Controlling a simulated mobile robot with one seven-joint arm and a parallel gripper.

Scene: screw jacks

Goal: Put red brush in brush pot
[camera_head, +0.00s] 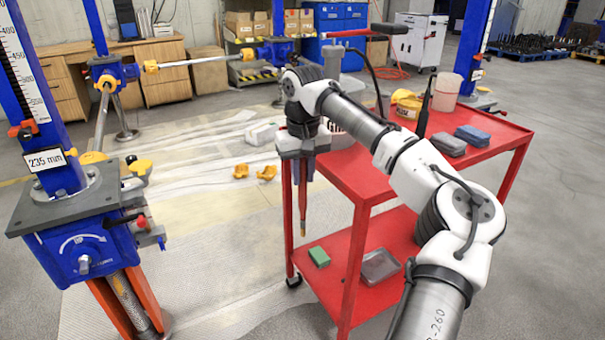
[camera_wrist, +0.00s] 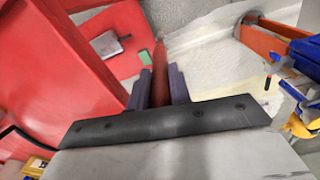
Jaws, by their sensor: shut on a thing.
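My gripper (camera_head: 303,172) is shut on the red brush (camera_head: 302,202) and holds it upright, its pale tip pointing down. The brush hangs in the air just beyond the left end of the red cart. In the wrist view the red brush (camera_wrist: 159,78) stands between the two fingers. I cannot tell for certain which container is the brush pot. A pinkish translucent pot (camera_head: 446,91) stands at the cart's far right corner, well apart from my gripper. A container with a black-and-white marking (camera_head: 339,130) is partly hidden behind my arm.
The red cart (camera_head: 490,148) carries a yellow tub (camera_head: 408,105), a black upright tool (camera_head: 424,108) and blue-grey blocks (camera_head: 472,135). Its lower shelf holds a green block (camera_head: 319,257) and a grey tray (camera_head: 380,266). A blue screw jack (camera_head: 85,245) stands left, with open floor between.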

